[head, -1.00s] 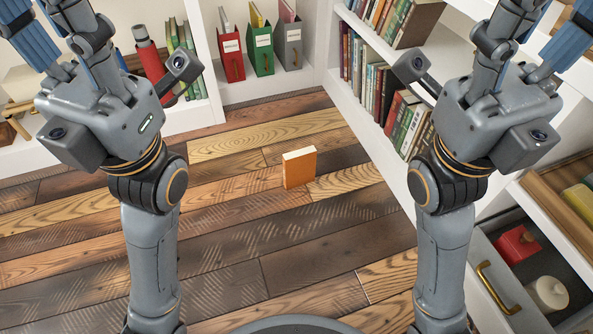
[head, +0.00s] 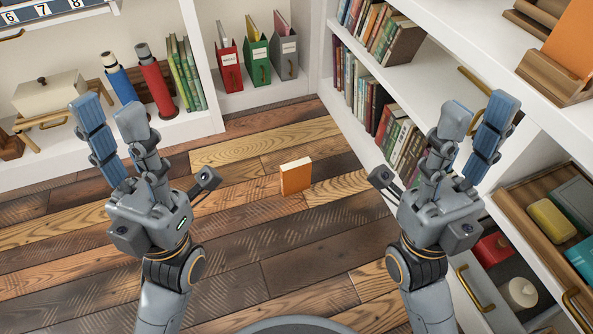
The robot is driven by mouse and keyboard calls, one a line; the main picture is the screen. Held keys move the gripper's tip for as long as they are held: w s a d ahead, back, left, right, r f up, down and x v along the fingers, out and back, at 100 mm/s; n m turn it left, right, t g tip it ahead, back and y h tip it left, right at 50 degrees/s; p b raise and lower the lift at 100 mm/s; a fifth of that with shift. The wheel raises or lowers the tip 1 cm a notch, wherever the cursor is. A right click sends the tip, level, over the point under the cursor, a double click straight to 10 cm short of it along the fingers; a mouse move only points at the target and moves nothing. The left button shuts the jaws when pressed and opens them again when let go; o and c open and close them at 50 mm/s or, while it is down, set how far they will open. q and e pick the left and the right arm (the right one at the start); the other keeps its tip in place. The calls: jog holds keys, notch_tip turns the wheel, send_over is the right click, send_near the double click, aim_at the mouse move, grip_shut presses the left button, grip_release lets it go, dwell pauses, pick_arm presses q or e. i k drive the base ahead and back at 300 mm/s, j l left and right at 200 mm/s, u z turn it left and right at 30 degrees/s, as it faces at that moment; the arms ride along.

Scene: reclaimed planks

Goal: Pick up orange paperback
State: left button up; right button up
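The orange paperback (head: 296,178) stands upright on the plank floor in the middle of the head view, its pale page edge on top. My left gripper (head: 112,122) is raised at the left, its fingers pointing up and spread apart, with nothing between them. My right gripper (head: 474,132) is raised at the right, also with its fingers apart and empty. Both grippers are well apart from the paperback, one on each side of it.
White shelves with books (head: 358,80) line the right side. Red, green and grey file holders (head: 257,60) stand at the back. An open drawer (head: 505,290) is at lower right. A red cylinder (head: 156,85) stands on the left shelf. The plank floor (head: 280,240) around the paperback is clear.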

aim_at(295, 175)
jog(key=j+z, duration=0.1)
jog(key=z, duration=0.25)
jog(key=i+j+z, duration=0.15)
jog(key=z, duration=0.2)
jog(key=j+z, duration=0.2)
jog(key=z, duration=0.15)
jog(key=j+z, duration=0.25)
jog(key=j, duration=0.7)
jog(key=j+z, duration=0.25)
jog(key=j, duration=0.65)
jog(key=j+z, duration=0.25)
jog(key=j, duration=1.1)
jog(key=k+j, duration=0.1)
jog(key=j, duration=0.25)
